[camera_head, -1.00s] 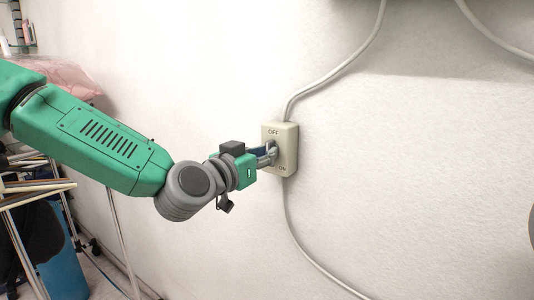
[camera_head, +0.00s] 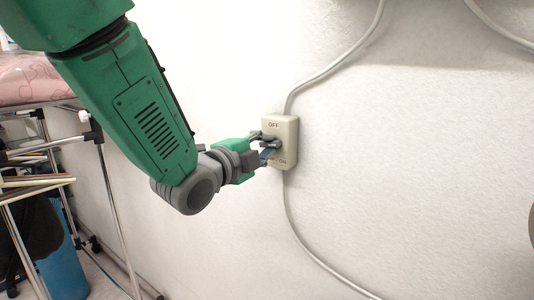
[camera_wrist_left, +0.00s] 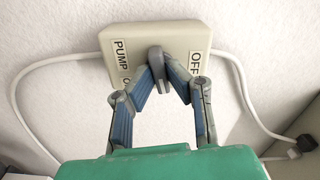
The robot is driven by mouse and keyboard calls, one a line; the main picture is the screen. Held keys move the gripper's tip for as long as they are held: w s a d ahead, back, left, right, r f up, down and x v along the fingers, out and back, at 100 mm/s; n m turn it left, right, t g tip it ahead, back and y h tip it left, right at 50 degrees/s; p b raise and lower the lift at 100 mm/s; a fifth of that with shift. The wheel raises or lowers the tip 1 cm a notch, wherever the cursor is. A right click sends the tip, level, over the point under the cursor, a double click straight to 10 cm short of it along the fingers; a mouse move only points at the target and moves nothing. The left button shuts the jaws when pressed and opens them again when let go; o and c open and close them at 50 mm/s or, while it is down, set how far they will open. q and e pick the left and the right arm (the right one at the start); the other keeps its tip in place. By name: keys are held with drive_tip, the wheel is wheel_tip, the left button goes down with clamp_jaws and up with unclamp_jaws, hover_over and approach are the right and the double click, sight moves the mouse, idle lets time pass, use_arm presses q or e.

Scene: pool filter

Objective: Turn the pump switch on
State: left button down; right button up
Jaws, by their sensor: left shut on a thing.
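The pump switch box (camera_head: 288,131) is a cream block on the white wall, with "OFF" at its top and "ON" at its lower part. In the left wrist view the box (camera_wrist_left: 110,45) appears turned, with "PUMP" on the left and "OFF" on the right. A grey switch lever (camera_wrist_left: 155,55) sticks out between the labels. My left gripper (camera_head: 268,147) is at the front of the box, its fingertips shut on the lever. The fingers hide part of the lever and the "ON" label in the wrist view. My right gripper is not in view.
A grey cable (camera_head: 330,66) runs up from the box and another (camera_head: 295,225) runs down along the wall. A metal-framed table (camera_head: 90,125) with a pink patterned top and a blue bin (camera_head: 62,270) stand at left.

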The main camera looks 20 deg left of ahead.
use_arm(q)
drive_tip(key=shift+d+f+m+b, duration=0.1)
drive_tip(key=shift+f+m+b, duration=0.3)
drive_tip(key=shift+m, duration=0.4)
drive_tip(key=c, duration=1.7)
unclamp_jaws()
drive_tip(key=shift+r+p, duration=0.2)
drive_tip(key=shift+p, duration=0.1)
drive_tip(key=shift+c, duration=0.2)
drive_tip(key=v, duration=0.6)
drive_tip(key=shift+b, duration=0.45)
drive_tip(key=shift+r, duration=0.1)
